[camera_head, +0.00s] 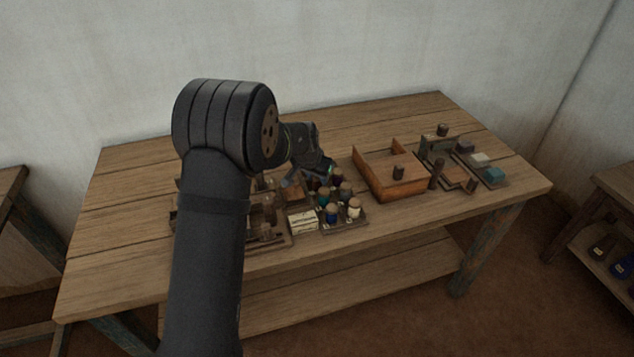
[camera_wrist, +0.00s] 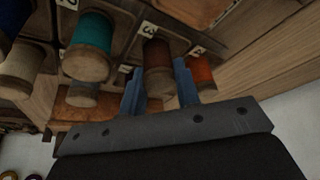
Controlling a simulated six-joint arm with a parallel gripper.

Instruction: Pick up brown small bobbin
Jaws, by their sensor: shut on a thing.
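In the wrist view the brown small bobbin (camera_wrist: 158,66) sits between the two blue-grey fingers of my gripper (camera_wrist: 160,88). The gripper is shut on it. The bobbin appears to be still in or just over its slot in the numbered rack; the picture does not settle which. In the head view my gripper (camera_head: 322,170) is low over the back of the bobbin rack (camera_head: 345,224), and I cannot single out the held bobbin there.
A teal bobbin (camera_wrist: 91,44) and a cream bobbin (camera_wrist: 20,68) stand left of the held one, and an orange-red bobbin (camera_wrist: 201,72) stands close on the right. An open wooden box (camera_head: 408,188) is right of the rack. The table's front left (camera_head: 110,260) is clear.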

